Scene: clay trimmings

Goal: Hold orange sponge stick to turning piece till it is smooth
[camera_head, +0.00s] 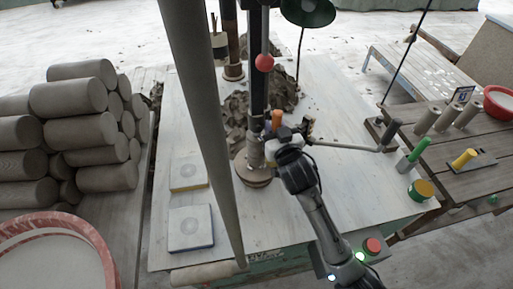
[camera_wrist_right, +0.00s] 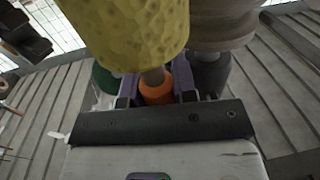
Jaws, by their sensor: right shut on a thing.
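My right gripper (camera_head: 279,134) is shut on the orange handle (camera_head: 277,119) of the sponge stick, beside the turning piece. In the right wrist view the orange handle (camera_wrist_right: 157,90) sits between the fingers (camera_wrist_right: 156,92), and the rough yellow sponge head (camera_wrist_right: 130,30) fills the upper middle. The grey-beige turning piece (camera_head: 255,150) stands upright on a round wheel disc (camera_head: 254,174), and part of it shows in the wrist view (camera_wrist_right: 222,28), right of the sponge. The two overlap there, so I cannot tell whether they touch. My left gripper is not in view.
Clay cylinders (camera_head: 75,110) are stacked at left. Two square pads (camera_head: 190,228) lie on the white table. Dark trimmings (camera_head: 235,115) heap behind the wheel. Green-handled (camera_head: 418,150) and yellow-handled (camera_head: 463,159) tools, and a tin (camera_head: 422,190), stand at right. A red button (camera_head: 373,246) is in front.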

